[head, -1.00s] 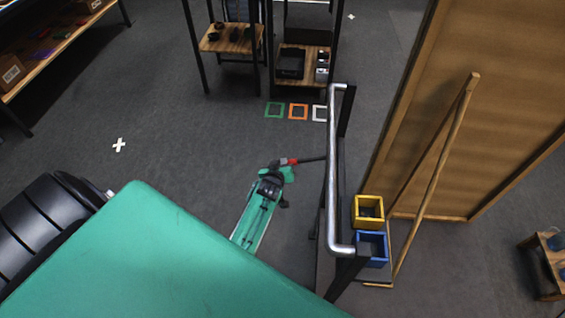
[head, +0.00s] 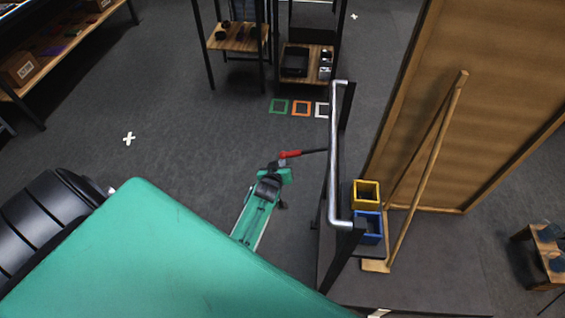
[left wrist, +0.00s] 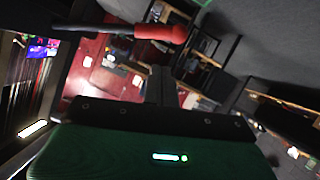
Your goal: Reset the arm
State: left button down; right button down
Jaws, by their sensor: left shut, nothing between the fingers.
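My left arm shows in the head view as a teal link (head: 255,215) with a black joint, reaching forward over the floor. At its end my left gripper (head: 285,173) is small, and its fingertips are hard to make out. In the left wrist view the gripper (left wrist: 161,85) has its fingers together, with nothing seen between them. A dark rod with a red end (head: 290,154) lies just beyond the gripper, close to the metal rail; it also shows in the left wrist view (left wrist: 160,32). I cannot tell whether they touch. No button is clearly seen. My right gripper is not in view.
A metal rail (head: 334,150) stands right of the gripper. Beyond it are a yellow bin (head: 366,187), a blue bin (head: 375,240) and a large wooden panel (head: 470,110). Shelves (head: 238,40) stand at the back.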

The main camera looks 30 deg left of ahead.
pick_arm(q)
jog(key=shift+r, duration=0.1)
jog(key=shift+s, duration=0.1)
jog(key=s+d+f+m+g+h, duration=0.25)
jog(key=s+d+f, duration=0.25)
jog(key=s+f, duration=0.7)
jog(key=s+d+f+m+g+h, duration=0.1)
jog(key=s+d+f+m+g, duration=0.25)
jog(key=s+f, duration=0.85)
jog(key=s+f+m+g, duration=0.1)
jog(key=s+f, duration=0.3)
jog(key=s, duration=0.5)
jog(key=s+f+m+g, duration=0.1)
jog(key=s+f, duration=0.3)
jog(key=s, duration=0.6)
jog(key=s+f+m+g, duration=0.1)
jog(key=s+f+g, duration=0.2)
jog(key=s, duration=0.6)
notch_tip(320, 180, down, 2)
jog(key=shift+s+d+f+m+g, duration=0.1)
jog(key=shift+s+d+m+g, duration=0.2)
jog(key=shift+d, duration=0.15)
